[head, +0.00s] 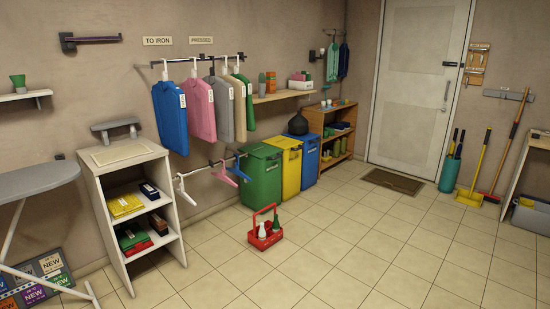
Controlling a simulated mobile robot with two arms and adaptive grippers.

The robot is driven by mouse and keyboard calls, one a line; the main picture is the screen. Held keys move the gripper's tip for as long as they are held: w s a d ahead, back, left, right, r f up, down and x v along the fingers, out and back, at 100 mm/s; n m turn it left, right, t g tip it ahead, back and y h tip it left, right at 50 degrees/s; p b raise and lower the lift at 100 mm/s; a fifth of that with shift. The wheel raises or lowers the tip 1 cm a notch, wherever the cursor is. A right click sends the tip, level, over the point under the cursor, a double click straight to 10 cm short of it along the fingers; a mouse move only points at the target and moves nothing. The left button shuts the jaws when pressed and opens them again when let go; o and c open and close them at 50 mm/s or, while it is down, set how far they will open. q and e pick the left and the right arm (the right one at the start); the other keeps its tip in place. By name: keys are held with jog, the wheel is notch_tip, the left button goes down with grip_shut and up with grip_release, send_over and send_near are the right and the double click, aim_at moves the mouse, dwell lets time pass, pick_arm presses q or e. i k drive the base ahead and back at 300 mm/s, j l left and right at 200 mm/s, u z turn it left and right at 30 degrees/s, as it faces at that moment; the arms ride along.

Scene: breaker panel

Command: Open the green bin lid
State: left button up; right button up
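The green bin (262,180) stands against the back wall, at the left end of a row of three bins. Its green lid (262,150) lies flat on top and looks shut. A pink hanger and a blue hanger on a low rail hang close by its left side. Neither of my grippers shows in the head view.
The yellow bin (291,168) and blue bin (311,160) stand right of the green one. A red caddy with bottles (265,233) sits on the floor in front. A white shelf unit (134,210) and an ironing board (38,181) are at left. The tiled floor (350,250) is clear at centre right.

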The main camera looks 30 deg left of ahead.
aim_at(260, 150)
jog(key=i+j+u, duration=0.5)
jog(key=i+u, duration=0.15)
jog(key=i, duration=0.15)
